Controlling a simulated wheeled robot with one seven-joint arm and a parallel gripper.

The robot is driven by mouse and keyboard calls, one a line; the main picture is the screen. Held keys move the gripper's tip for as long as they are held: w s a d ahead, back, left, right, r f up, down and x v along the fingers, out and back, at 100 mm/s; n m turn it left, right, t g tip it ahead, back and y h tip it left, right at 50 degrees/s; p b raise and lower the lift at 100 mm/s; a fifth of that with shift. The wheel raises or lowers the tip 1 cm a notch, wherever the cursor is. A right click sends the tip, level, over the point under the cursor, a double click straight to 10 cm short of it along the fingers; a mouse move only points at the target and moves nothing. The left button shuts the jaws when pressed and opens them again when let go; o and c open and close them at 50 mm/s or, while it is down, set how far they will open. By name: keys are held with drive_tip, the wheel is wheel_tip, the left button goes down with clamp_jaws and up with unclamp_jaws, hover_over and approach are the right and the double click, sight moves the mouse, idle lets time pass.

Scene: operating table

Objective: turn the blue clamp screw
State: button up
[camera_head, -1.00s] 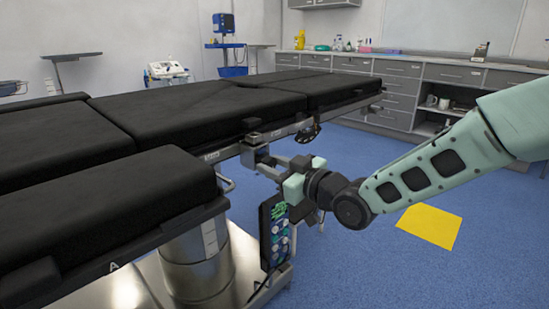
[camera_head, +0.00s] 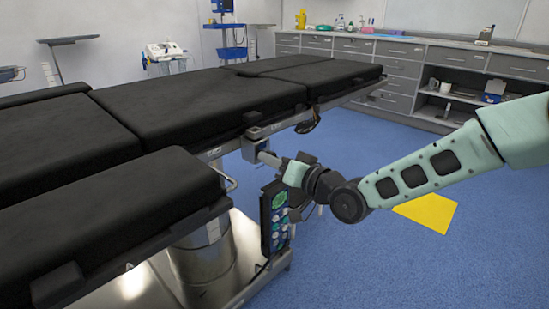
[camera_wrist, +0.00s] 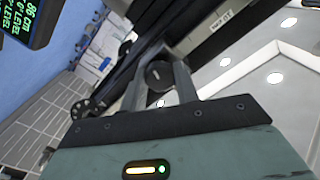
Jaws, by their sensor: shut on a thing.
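The clamp (camera_head: 256,137) is a grey block on the side rail of the operating table (camera_head: 205,105). My gripper (camera_head: 266,158) reaches to it from the lower right. In the wrist view, my gripper (camera_wrist: 158,80) has its two grey fingers on either side of a round dark knob (camera_wrist: 160,75), which appears to be the clamp screw. The knob looks nearly black here, not clearly blue. The fingers are shut on it. In the head view the knob is hidden by the fingers and clamp.
A hand control panel (camera_head: 275,216) with a green display hangs just below my gripper, close to my wrist. The black table pads lie to the left and above. Blue floor with a yellow sheet (camera_head: 427,211) is open to the right.

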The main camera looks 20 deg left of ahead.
drive_tip(key=shift+f, duration=0.15)
idle(0.4)
drive_tip(key=o, duration=1)
drive_tip(key=shift+c, duration=0.2)
drive_tip(key=shift+d, duration=0.15)
drive_tip(key=p+v, duration=0.2)
drive_tip(key=v, duration=1.5)
drive_tip(key=shift+s, duration=0.2)
